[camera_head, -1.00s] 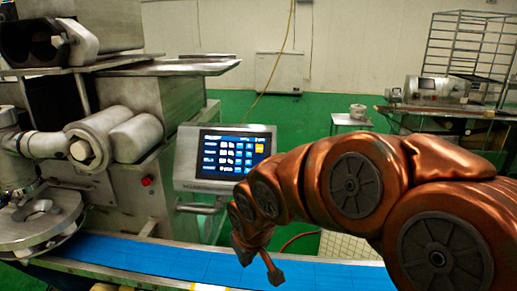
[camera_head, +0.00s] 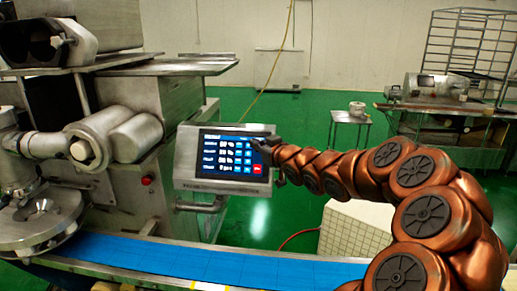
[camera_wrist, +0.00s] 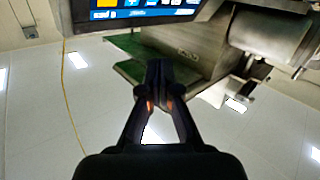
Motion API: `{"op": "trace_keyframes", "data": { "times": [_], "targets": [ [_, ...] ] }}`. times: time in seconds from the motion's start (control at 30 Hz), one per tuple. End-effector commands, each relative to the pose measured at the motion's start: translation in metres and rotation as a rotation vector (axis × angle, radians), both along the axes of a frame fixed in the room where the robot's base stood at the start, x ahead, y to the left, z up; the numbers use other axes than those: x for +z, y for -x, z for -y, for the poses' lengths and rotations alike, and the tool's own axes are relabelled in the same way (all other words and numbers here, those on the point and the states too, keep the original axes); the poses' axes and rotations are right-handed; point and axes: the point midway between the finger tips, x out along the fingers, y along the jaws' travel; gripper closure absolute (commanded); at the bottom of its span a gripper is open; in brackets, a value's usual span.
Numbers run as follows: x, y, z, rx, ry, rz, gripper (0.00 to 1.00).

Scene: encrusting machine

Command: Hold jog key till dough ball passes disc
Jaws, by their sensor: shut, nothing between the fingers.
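The control panel (camera_head: 225,190) stands beside the machine, with a lit touch screen (camera_head: 215,155) showing rows of blue and white keys and a red key (camera_head: 257,168) at the lower right. My gripper (camera_head: 264,150) is at the right edge of the screen, shut and empty. I cannot tell whether it touches the screen. In the wrist view the fingertips (camera_wrist: 159,72) are together, below part of the screen (camera_wrist: 135,13). A round metal part (camera_head: 35,225), possibly the disc, is at the left above the blue belt (camera_head: 200,262). No dough ball shows.
The machine body (camera_head: 130,195) with a red button (camera_head: 146,180) is left of the panel. A handle bar (camera_head: 200,207) juts out below the screen. Green floor lies behind.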

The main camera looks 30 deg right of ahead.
Motion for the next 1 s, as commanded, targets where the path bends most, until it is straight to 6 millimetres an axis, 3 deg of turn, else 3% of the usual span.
{"op": "trace_keyframes", "data": {
  "times": [0.47, 1.0],
  "targets": [
    [-0.003, -0.004, 0.003, 0.000, 0.001, -0.002, 1.00],
    [-0.030, -0.039, 0.033, -0.001, 0.001, -0.006, 1.00]
  ]
}}
